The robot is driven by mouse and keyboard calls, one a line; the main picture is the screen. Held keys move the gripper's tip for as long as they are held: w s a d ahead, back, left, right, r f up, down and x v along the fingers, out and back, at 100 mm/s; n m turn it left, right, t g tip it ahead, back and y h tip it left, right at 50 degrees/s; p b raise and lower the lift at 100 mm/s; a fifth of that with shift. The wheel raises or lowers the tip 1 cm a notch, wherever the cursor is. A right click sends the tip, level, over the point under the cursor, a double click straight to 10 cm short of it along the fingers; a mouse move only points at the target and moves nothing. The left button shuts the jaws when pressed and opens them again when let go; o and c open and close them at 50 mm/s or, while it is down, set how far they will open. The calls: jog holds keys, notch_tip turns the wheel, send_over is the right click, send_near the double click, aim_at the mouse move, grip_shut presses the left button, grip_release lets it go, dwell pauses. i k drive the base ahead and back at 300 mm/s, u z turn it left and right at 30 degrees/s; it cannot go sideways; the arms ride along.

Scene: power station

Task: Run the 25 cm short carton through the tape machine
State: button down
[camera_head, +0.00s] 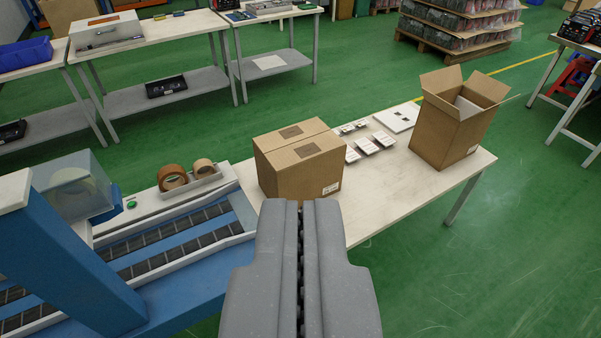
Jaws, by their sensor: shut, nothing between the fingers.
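A brown carton (300,168) with its top flaps folded shut stands on the white table beside the end of the tape machine. A taller brown carton (445,127) with its flaps open and something pale inside stands at the table's right end. I cannot tell from the picture which one measures 25 cm. The tape machine (80,245) is at the left, blue, with two dark roller belts and a clear guard. My gripper (307,205) is shut and empty. In the picture it lies just below the closed carton, overlapping its lower edge; I cannot tell whether they touch.
Tape rolls (172,177) sit in a tray on the machine's far side. Small white boxes (366,146) and a white plate (397,117) lie between the cartons. The table's front right (400,190) is bare. Workbenches (150,45) and a loaded pallet (455,35) stand behind.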

aim_at(321, 175)
jog(key=u, duration=0.05)
jog(key=k, duration=0.15)
jog(key=z, duration=0.25)
jog(key=i, duration=0.35)
jog(key=z, duration=0.8)
jog(key=i, duration=2.75)
jog(key=u, duration=0.9)
jog(key=i, duration=0.3)
jog(key=u, duration=0.05)
